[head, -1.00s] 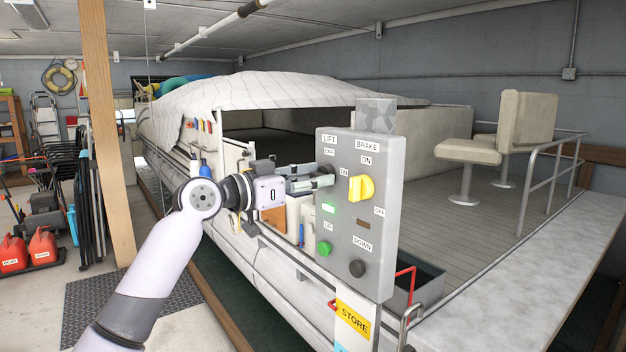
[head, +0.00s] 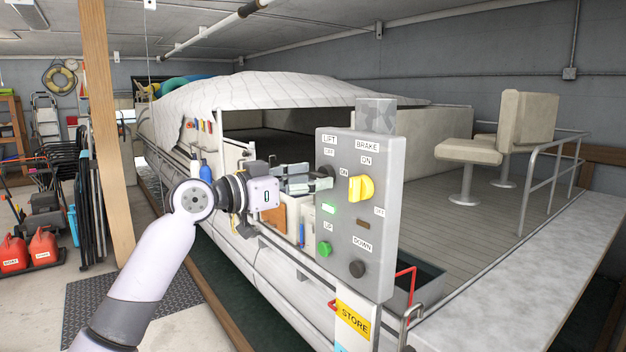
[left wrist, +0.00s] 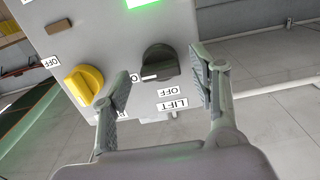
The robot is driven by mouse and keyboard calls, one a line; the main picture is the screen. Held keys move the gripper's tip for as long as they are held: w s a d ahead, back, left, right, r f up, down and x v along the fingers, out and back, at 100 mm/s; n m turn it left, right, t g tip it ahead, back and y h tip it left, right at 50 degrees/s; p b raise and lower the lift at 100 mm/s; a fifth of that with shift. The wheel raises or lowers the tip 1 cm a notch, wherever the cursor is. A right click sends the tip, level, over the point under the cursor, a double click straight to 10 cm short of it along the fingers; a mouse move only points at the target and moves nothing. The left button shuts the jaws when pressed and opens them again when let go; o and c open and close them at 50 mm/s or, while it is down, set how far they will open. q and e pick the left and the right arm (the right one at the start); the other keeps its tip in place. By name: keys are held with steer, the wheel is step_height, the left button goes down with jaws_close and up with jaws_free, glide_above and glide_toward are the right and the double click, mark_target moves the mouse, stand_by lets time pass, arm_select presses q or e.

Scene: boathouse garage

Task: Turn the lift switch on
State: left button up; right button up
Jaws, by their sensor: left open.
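The lift switch is a black knob (left wrist: 160,64) on a grey control panel (head: 342,285). In the left wrist view its white mark points left, toward the partly covered ON label, away from the OFF label. In the head view the fingers hide most of the knob. A green lamp (head: 329,208) below it is lit. My left gripper (head: 322,177) is open at the panel. In the left wrist view its fingers (left wrist: 161,62) stand on both sides of the knob, with gaps visible. My right gripper is not in view.
A yellow brake knob (head: 361,188) sits close to the lift switch. A green UP button (head: 324,249) and a dark DOWN button (head: 357,268) are lower on the panel. A covered boat (head: 270,95) lies behind. A wooden post (head: 107,130) stands left of my arm.

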arm_select(q)
steer(key=v, duration=1.1)
